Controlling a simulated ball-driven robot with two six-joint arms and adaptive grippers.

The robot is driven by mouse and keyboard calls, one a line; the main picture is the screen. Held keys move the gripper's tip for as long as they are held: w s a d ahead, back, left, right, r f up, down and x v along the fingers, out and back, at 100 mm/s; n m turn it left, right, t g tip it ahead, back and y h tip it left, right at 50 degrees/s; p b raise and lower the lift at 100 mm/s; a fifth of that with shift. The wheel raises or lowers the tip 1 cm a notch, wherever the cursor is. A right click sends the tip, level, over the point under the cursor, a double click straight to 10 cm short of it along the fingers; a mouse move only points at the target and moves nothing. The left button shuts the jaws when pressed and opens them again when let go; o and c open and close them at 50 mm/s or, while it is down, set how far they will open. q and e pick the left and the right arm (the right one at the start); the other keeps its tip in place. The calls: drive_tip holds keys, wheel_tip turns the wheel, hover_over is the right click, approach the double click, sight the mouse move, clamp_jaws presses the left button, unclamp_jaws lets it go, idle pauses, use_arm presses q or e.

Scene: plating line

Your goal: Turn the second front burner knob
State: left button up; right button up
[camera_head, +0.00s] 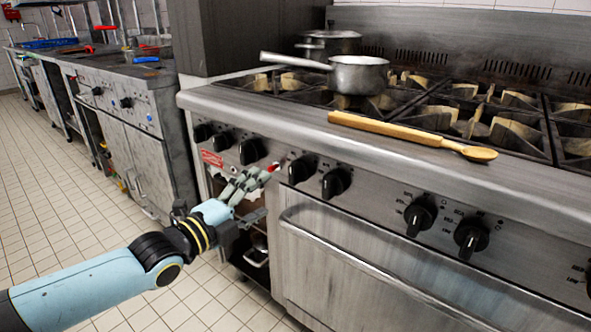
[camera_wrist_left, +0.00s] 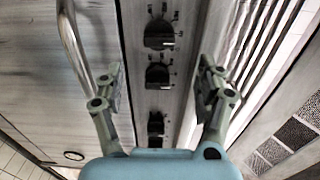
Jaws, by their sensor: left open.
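Several black burner knobs line the steel front of the stove. In the head view the second from the left (camera_head: 222,141) sits beside a third knob (camera_head: 252,151). Farther right are another knob (camera_head: 301,169) and its neighbour (camera_head: 336,182). My left gripper (camera_head: 264,190) is open and empty in front of the panel, close to the third and fourth knobs. In the left wrist view, a knob (camera_wrist_left: 157,75) appears between the spread fingers of the left gripper (camera_wrist_left: 161,70); I see no contact. My right gripper is not in view.
The oven handle (camera_head: 375,262) juts out below the panel. A wooden spoon (camera_head: 410,134) lies along the stove's front ledge. A saucepan (camera_head: 358,75) and a pot (camera_head: 330,43) stand on the grates. Tiled floor (camera_head: 50,200) is clear at left.

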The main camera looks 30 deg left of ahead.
sight(290, 177)
use_arm(q)
drive_tip(key=w+b, duration=0.2)
drive_tip(key=w, duration=0.1)
drive_tip(key=w+f+b, duration=0.1)
drive_tip(key=w, duration=0.1)
drive_tip(key=shift+d+b, duration=0.35)
drive_tip(key=shift+b, duration=0.05)
drive_tip(key=w, duration=0.2)
drive_tip(key=w+r+p, duration=0.1)
drive_tip(key=w, duration=0.1)
drive_tip(key=shift+w+r, duration=0.1)
drive_tip(key=shift+w, duration=0.1)
drive_tip(key=shift+w+d+p, duration=0.15)
drive_tip(key=shift+w+p, duration=0.2)
drive_tip(key=shift+w, duration=0.1)
drive_tip(key=shift+f, duration=0.2)
drive_tip(key=c, duration=1.2)
drive_tip(key=shift+o, duration=0.2)
